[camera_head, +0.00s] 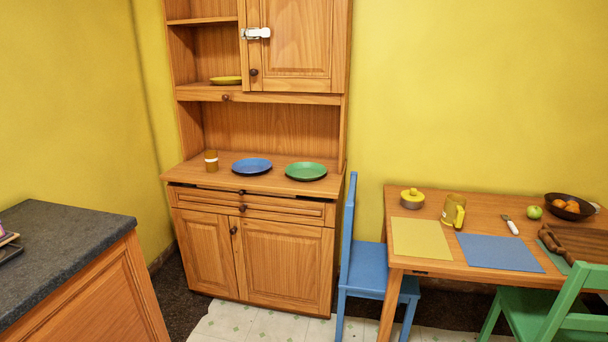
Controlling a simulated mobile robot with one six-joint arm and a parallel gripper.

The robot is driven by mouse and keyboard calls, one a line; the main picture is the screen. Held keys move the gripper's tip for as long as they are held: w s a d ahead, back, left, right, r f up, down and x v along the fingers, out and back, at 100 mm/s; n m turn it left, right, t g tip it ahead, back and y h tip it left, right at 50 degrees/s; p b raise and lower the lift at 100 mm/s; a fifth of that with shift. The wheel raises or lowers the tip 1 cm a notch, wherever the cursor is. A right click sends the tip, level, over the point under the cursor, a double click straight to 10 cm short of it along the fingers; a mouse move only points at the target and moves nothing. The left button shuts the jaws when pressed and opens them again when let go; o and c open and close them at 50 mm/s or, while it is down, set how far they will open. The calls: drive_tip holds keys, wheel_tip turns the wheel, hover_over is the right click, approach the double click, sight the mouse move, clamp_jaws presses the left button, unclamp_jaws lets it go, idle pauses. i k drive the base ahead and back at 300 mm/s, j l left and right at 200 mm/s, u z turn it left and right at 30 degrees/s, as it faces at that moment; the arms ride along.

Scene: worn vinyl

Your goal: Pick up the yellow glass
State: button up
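A small amber-yellow glass (210,161) with a pale band stands upright on the left of the wooden cupboard's counter, beside a blue plate (251,166). My gripper is not in view.
A green plate (306,171) lies right of the blue plate. A blue chair (367,282) stands between the cupboard (288,262) and the table (396,254). A dark worktop (62,252) fills the lower left. A green chair (558,316) is at the lower right. Pale floor (245,325) shows before the cupboard.

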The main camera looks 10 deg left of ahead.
sight(211, 157)
drive_tip(key=i+j, duration=1.05)
drive_tip(key=i+j+u, duration=0.1)
drive_tip(key=i+j, duration=1.95)
drive_tip(key=i, duration=0.2)
